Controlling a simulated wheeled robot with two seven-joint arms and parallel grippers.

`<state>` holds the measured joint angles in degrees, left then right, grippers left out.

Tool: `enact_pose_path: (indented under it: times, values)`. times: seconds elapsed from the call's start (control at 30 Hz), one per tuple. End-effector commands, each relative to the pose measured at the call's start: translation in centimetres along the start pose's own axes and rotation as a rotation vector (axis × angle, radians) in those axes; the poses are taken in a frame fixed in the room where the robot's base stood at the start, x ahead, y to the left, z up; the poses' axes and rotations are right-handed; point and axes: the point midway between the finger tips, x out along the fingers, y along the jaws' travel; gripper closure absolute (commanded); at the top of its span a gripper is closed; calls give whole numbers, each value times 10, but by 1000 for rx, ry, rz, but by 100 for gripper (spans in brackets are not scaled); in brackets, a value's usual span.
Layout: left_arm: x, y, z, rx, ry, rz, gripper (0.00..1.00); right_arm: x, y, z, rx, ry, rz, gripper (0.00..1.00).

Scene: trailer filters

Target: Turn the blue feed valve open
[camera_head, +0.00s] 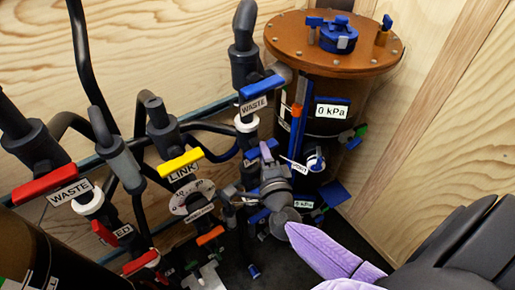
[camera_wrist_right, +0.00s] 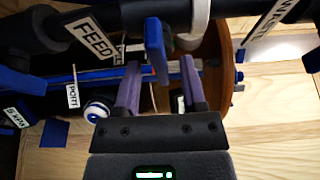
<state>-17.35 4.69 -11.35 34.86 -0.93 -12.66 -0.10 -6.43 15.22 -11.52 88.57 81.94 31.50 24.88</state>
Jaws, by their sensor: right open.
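The blue feed valve handle (camera_wrist_right: 155,45) shows in the right wrist view, next to a white FEED label (camera_wrist_right: 92,38) on a dark pipe. It lies just beyond the purple fingertips, near the gap between them; I cannot tell whether they touch it. In the head view, the feed valve seems to be the small bluish-purple piece (camera_head: 266,151) below the upper WASTE valve. My right gripper (camera_head: 290,235) comes in from the lower right with its fingers pointing up-left. In the wrist view my right gripper (camera_wrist_right: 160,72) is open with nothing between its fingers. My left gripper is not in view.
A blue-handled WASTE valve (camera_head: 262,87) stands above, beside the copper-lidded tank (camera_head: 285,45). A yellow LINK valve (camera_head: 180,162) and a red WASTE valve (camera_head: 45,186) are to the left. A PORT knob (camera_wrist_right: 97,112) is close to the left finger. Pipes crowd the area.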

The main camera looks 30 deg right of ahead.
Motion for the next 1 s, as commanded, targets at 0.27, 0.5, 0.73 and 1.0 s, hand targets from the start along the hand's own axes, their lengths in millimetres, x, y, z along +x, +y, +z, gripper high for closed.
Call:
enact_pose_path:
  times: [0.27,0.5,0.73,1.0]
  values:
    - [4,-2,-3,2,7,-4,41,22,1,0,-3,-1,1,47]
    - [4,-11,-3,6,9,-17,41,22,0,0,-3,-2,1,58]
    - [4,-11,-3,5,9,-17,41,22,0,0,-3,-2,1,100]
    - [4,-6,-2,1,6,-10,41,22,1,0,-6,-2,1,100]
